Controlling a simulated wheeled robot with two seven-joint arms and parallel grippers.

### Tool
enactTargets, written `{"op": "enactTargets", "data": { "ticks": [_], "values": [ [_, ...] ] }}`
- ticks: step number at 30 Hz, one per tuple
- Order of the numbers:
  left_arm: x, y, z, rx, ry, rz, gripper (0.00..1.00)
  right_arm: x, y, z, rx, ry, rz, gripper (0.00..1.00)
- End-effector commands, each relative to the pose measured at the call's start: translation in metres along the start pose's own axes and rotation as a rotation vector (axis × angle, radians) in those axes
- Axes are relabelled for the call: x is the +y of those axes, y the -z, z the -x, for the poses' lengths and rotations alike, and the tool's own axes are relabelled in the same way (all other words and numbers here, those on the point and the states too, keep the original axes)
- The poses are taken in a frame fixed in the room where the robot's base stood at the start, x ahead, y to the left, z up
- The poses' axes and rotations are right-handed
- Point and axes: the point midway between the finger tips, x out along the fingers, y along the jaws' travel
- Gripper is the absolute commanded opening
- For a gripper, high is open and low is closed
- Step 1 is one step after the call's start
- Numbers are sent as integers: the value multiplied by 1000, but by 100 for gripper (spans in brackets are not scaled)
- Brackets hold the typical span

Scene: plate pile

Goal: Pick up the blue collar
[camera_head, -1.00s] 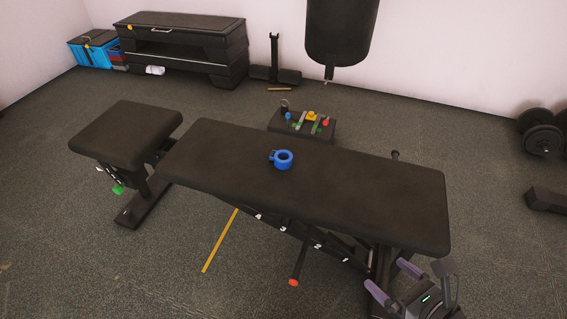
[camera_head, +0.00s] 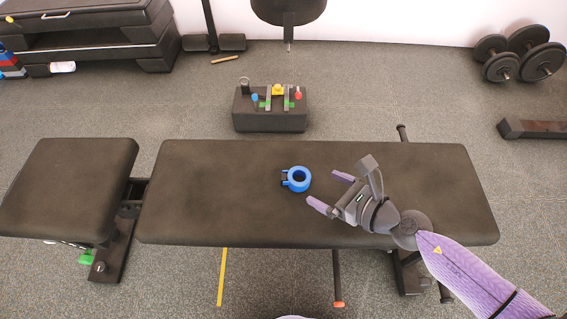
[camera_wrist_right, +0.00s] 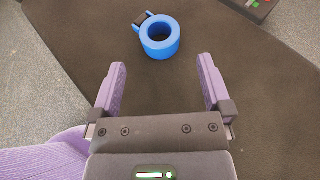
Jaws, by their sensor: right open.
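The blue collar (camera_head: 298,179) is a thick ring with a small clamp tab on its left side. It lies flat on the black padded bench (camera_head: 220,200), near the middle of the long pad. My right gripper (camera_head: 325,191) is open and empty just to the right of the collar, fingers pointing toward it. In the right wrist view the collar (camera_wrist_right: 160,37) lies ahead of the open fingers (camera_wrist_right: 162,85), roughly centred between them and not touching. My left gripper is not in view.
A separate seat pad (camera_head: 68,185) is at the left. Behind the bench stands a black box (camera_head: 270,122) with small coloured items on top. Dumbbells (camera_head: 520,58) lie at the back right. The pad around the collar is clear.

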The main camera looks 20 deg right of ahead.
Motion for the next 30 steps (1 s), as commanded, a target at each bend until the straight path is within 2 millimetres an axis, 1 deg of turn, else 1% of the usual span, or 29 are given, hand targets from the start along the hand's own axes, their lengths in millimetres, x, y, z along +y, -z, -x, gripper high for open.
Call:
{"op": "enactTargets", "data": {
  "ticks": [1, 5, 9, 10, 12, 15, 19, 20, 21, 26, 27, 29, 30],
  "values": [
    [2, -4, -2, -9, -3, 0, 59, 0, 0, -10, -2, 1, -1, 100],
    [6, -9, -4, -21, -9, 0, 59, 0, 0, -30, -2, 1, -1, 100],
    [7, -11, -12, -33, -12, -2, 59, 2, 2, -60, -1, 0, -2, 100],
    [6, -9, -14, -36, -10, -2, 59, 2, 2, -65, 0, 1, -1, 100],
    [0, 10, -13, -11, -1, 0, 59, 2, 2, -74, 0, 1, -1, 100],
    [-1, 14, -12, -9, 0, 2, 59, 2, 0, -78, 1, 0, 0, 100],
    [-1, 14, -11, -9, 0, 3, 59, 2, -1, -77, 1, 0, 1, 100],
    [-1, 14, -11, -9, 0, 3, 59, 2, -1, -77, 0, 0, 1, 98],
    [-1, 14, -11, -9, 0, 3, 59, 2, -1, -77, 0, 0, 1, 89],
    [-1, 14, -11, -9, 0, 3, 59, 2, -1, -77, 0, 0, 1, 56],
    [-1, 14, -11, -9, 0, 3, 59, 2, -1, -77, 0, 0, 1, 47],
    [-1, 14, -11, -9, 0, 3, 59, 2, -1, -76, 0, 0, 1, 34],
    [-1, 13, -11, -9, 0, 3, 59, 2, -1, -76, 1, 0, 1, 26]
  ]
}}
